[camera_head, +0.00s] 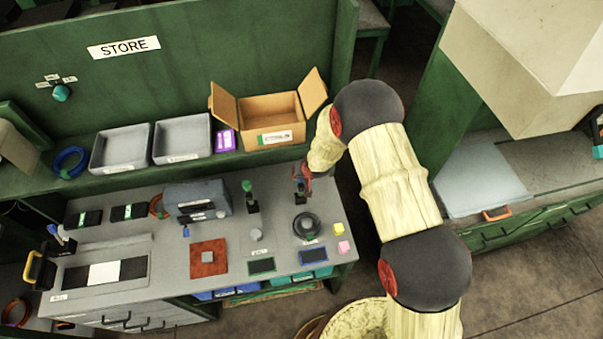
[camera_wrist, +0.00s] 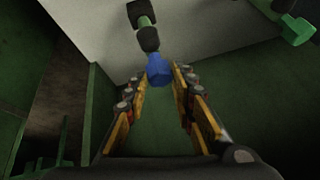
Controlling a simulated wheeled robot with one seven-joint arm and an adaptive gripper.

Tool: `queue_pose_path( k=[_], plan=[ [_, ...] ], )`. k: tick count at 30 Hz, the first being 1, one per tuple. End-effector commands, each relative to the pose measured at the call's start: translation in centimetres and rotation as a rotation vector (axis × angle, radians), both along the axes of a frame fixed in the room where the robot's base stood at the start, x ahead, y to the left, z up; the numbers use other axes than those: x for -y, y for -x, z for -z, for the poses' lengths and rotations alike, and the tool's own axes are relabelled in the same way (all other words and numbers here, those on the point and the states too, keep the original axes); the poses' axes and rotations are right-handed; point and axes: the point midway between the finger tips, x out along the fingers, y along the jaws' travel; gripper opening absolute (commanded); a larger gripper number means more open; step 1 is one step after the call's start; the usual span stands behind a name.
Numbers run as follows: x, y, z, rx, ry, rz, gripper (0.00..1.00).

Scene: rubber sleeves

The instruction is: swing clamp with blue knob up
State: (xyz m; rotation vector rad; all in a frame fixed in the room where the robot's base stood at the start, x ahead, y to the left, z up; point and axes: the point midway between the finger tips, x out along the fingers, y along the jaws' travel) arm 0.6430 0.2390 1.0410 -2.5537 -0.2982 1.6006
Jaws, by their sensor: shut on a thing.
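The blue knob (camera_wrist: 158,70) shows in the wrist view between the tips of my gripper (camera_wrist: 157,78). My gripper is shut on it. A black and green clamp arm (camera_wrist: 146,36) runs from the knob to the top of that view. In the head view my gripper (camera_head: 301,176) is at the back right of the bench, over a clamp's dark base (camera_head: 300,197). It hides most of that clamp, including the knob. A second clamp with a green knob (camera_head: 247,186) stands upright to its left.
The grey bench (camera_head: 225,262) also holds a round black part (camera_head: 306,225), a red mat (camera_head: 208,265) and a grey-blue box (camera_head: 197,200). Behind it a shelf carries grey trays (camera_head: 122,147) and an open cardboard box (camera_head: 274,118). A green wall stands behind the shelf.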

Motion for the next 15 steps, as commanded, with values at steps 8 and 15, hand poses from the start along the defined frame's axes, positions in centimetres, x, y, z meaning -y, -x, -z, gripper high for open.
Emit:
queue_pose_path(
  k=[8, 15],
  plan=[
    [-0.45, -0.5, -0.49, 0.013, -0.007, -0.004, 0.0],
    [-0.36, -0.39, -0.41, 0.01, -0.005, -0.003, 0.36]
  ],
)
